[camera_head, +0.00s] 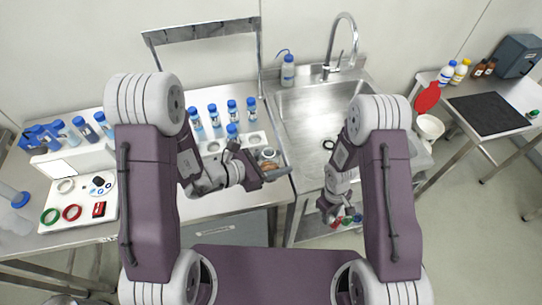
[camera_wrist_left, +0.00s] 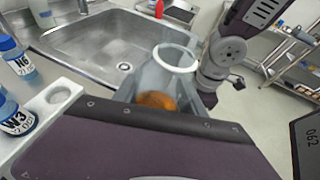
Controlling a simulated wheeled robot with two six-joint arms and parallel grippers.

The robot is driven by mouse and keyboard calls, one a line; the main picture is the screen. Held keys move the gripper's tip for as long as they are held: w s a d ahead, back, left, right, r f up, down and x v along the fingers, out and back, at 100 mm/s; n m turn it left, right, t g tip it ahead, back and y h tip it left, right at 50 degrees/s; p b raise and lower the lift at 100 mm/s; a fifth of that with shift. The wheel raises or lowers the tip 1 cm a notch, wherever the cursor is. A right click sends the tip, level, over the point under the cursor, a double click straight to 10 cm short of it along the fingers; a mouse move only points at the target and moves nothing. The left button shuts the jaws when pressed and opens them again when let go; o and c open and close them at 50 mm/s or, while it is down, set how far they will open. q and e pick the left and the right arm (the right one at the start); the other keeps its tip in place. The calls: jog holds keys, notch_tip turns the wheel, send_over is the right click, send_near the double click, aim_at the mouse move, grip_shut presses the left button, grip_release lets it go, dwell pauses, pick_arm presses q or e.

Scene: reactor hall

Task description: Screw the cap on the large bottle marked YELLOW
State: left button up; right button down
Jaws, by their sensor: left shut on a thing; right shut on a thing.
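I cannot make out a label reading YELLOW on any bottle. A bottle with a yellow cap (camera_head: 460,70) stands on the far right table; its label is too small to read. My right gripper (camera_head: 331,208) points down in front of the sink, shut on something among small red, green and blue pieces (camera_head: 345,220). Its fingertips are largely hidden.
Several blue-capped bottles (camera_head: 214,115) stand behind my left gripper; two read N6 (camera_wrist_left: 18,60) and W3 (camera_wrist_left: 15,118). A sink (camera_head: 310,105) lies behind the grippers. A white board (camera_head: 80,200) with coloured rings is at left. A black mat (camera_head: 488,113) covers the right table.

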pick_arm(q)
jog(key=shift+s+d+r+p, duration=0.35)
jog(key=shift+d+p, duration=0.2)
jog(key=shift+p, duration=1.1)
pick_arm(e)
jog(key=shift+r, duration=2.05)
pick_arm(q)
jog(key=o, duration=0.6)
grip_shut()
jog(key=shift+w, duration=0.1)
